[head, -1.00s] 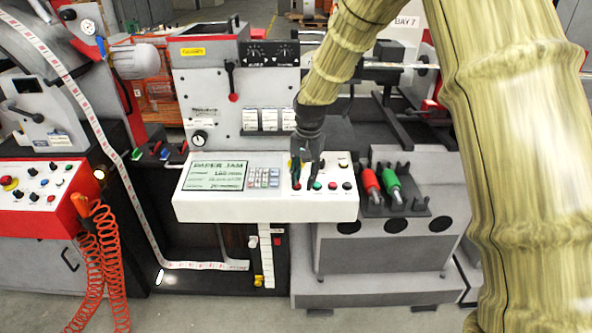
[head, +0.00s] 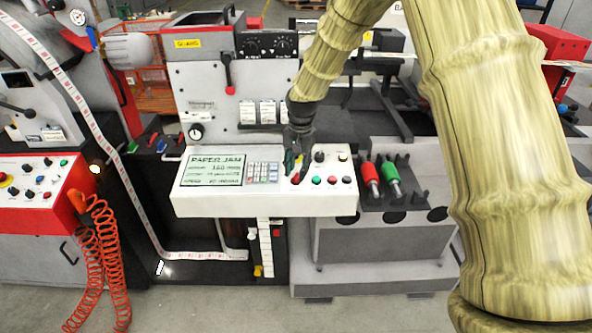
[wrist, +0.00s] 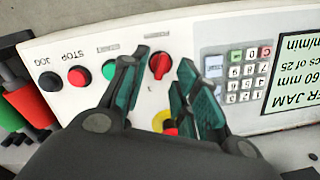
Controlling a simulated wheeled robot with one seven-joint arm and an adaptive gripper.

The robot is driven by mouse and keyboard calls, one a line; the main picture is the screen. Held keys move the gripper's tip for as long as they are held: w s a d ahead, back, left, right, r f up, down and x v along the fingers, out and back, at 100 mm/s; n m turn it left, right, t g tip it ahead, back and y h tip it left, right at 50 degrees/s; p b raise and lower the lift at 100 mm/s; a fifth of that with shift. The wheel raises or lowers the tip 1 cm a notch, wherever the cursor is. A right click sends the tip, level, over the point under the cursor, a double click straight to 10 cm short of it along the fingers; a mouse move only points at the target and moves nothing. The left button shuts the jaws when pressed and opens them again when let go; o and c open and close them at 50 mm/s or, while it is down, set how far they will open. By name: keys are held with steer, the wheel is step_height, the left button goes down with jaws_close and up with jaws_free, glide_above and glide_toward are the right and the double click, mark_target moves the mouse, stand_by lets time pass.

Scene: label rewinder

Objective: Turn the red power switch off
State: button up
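The red power switch (wrist: 159,66) is a red rotary knob on the white control panel, with a small label beside it. It shows in the wrist view between my fingertips, and in the head view as a small red spot (head: 296,180) just under them. My gripper (wrist: 157,68) is open, with one dark green finger on each side of the knob and a visible gap to both. In the head view my gripper (head: 296,168) points down at the panel. I cannot tell its exact height above the panel.
A yellow-and-red button (wrist: 168,124) sits below the knob, partly behind my fingers. Green (wrist: 109,70), red (wrist: 77,76) and black (wrist: 50,81) buttons stand to the left in the wrist view. A keypad (head: 263,173) and a PAPER JAM screen (head: 212,170) are left in the head view.

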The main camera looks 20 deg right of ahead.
steer(key=shift+a+f, duration=0.1)
steer(key=shift+f, duration=0.75)
jaws_close()
steer(key=shift+n, duration=0.3)
steer(key=n+p, duration=0.2)
steer(key=n, duration=0.2)
steer(key=shift+w+a+h, duration=0.1)
steer(key=shift+h, duration=0.2)
steer(key=shift+a+n+h+p, duration=0.1)
steer(key=shift+n+h+p, duration=0.4)
steer(key=shift+n, duration=2.1)
